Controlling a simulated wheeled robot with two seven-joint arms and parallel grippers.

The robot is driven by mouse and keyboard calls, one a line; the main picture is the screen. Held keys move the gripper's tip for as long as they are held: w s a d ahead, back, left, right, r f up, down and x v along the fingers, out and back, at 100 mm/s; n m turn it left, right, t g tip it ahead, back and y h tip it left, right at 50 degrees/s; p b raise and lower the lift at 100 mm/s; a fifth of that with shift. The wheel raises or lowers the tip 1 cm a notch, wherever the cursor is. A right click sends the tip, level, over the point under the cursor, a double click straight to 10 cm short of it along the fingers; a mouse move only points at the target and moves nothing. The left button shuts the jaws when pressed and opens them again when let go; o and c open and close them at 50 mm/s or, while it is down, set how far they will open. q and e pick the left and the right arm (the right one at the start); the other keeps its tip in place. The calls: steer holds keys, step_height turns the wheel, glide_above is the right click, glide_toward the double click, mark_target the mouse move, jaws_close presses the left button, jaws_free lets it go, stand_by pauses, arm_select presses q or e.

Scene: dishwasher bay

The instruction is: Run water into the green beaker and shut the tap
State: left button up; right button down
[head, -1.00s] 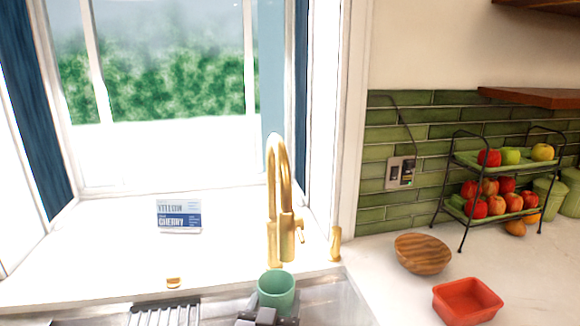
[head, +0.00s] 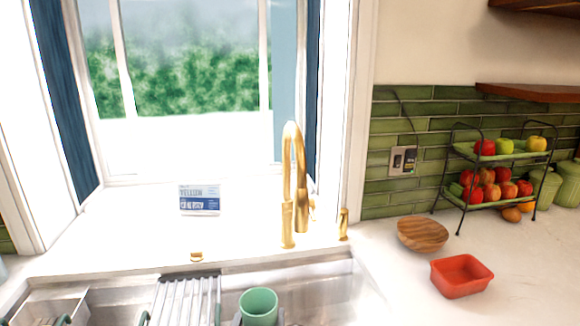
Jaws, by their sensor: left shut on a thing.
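The green beaker (head: 258,306) stands upright over the sink (head: 325,285), near the bottom edge of the head view. My left gripper (head: 259,319) is shut on it; only small dark parts show at either side of the beaker, and the rest is cut off. The gold tap (head: 290,190) rises behind the sink, and its spout end is above and to the right of the beaker, not over it. The tap's small lever (head: 312,208) is at its right side. No water stream is visible. The beaker's inside looks empty. My right gripper is out of view.
A dish rack (head: 185,298) is left of the beaker. A small gold dispenser (head: 343,225) stands right of the tap. A wooden bowl (head: 422,234), a red dish (head: 461,275) and a fruit stand (head: 500,170) are on the right counter. A card (head: 200,200) stands on the sill.

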arm_select(q)
steer(key=s+a+f+n+y, duration=0.1)
steer(key=s+a+f+y, duration=0.1)
steer(key=s+a, duration=1.1)
steer(key=shift+s+a+f, duration=0.15)
steer(key=shift+s+f, duration=0.2)
steer(key=shift+s, duration=0.8)
